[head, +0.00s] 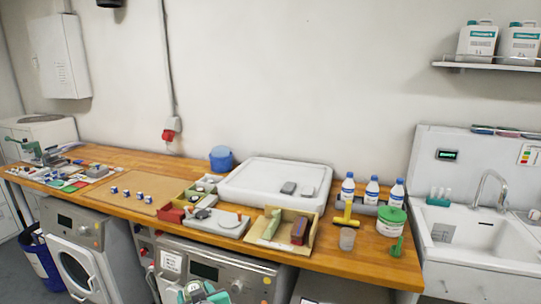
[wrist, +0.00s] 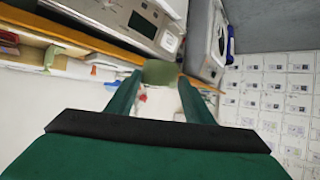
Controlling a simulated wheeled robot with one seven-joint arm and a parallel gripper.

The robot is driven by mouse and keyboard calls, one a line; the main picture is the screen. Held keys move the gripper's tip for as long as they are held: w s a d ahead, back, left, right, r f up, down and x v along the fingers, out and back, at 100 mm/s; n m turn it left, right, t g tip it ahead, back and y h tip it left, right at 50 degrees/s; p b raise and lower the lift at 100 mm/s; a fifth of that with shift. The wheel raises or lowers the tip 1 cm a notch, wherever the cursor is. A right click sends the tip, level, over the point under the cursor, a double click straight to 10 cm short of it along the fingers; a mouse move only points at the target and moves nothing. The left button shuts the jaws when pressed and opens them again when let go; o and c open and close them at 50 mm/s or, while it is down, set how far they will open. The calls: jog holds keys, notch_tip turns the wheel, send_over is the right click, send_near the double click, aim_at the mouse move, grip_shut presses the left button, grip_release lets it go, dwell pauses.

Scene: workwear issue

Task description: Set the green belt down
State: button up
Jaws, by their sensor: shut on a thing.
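My gripper (wrist: 160,79) is shut on the green belt (wrist: 160,72), which shows in the wrist view as a small olive-green block between the green fingertips. The belt is held clear in the air, with the washing machines and worktop beyond it. In the head view, green and white parts of my gripper (head: 204,293) show at the bottom edge, in front of the worktop and below its height in the picture. I cannot make out the belt clearly there.

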jog(key=w+d+f+m+t+h, duration=0.1)
jog(key=w+d+f+m+h, duration=0.2)
jog(key=d+f, duration=0.7)
jog(key=w+d+f+m+h, duration=0.2)
jog(key=d+f+m+h, duration=0.1)
jog(key=d+f, duration=0.65)
jog(key=s+d+f, duration=0.1)
jog(key=s+f, duration=1.6)
jog(key=f, duration=0.1)
jog(key=shift+s, duration=0.25)
